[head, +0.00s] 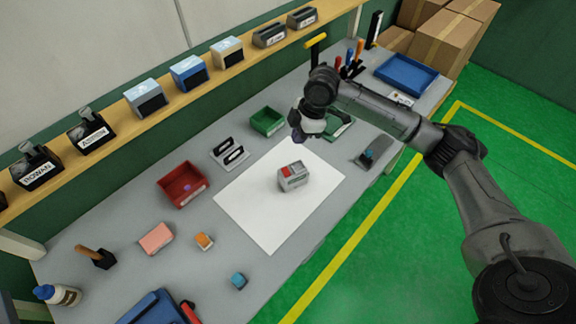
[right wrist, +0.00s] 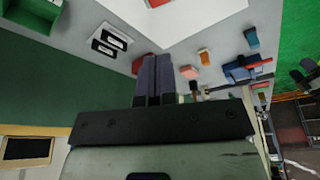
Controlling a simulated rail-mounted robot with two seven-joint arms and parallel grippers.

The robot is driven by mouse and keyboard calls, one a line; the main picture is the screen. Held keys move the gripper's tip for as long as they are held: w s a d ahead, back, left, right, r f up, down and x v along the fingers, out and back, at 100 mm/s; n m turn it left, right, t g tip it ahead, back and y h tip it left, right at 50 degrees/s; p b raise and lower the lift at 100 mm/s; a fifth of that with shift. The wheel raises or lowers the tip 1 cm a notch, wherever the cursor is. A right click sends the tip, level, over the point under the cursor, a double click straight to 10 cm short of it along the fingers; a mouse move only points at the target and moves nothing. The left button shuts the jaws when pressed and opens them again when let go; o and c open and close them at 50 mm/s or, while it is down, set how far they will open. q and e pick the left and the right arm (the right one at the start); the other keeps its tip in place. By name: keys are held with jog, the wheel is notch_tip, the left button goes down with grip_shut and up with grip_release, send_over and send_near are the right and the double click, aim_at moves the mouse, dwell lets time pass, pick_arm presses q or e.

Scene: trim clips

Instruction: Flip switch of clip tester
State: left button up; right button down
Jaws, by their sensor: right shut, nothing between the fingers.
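The clip tester appears to be the small grey box (head: 293,179) with a red part on top, standing on the white sheet (head: 262,222) in the head view. My right gripper (head: 298,143) is above the table, beyond the tester in the picture and apart from it. In the right wrist view its two dark fingers (right wrist: 153,80) are together with nothing between them. A bit of red and grey at the top edge of that view may be the tester, but it is cut off. The switch's position is too small to tell. My left gripper is not in view.
A red bin (head: 182,186), a green bin (head: 267,121) and a blue tray (head: 405,76) stand on the grey table. Loose blocks lie in front at the left. A wooden shelf (head: 160,110) with several boxes runs along the back. The sheet around the tester is clear.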

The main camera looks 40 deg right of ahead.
aim_at(285, 169)
jog(key=shift+n, duration=0.8)
jog(key=shift+a, duration=0.1)
jog(key=x, duration=1.2)
jog(key=shift+d+f, duration=0.15)
jog(key=shift+d, duration=0.15)
jog(key=shift+w+f, duration=0.2)
jog(key=shift+f, duration=0.65)
jog(key=shift+d, duration=0.1)
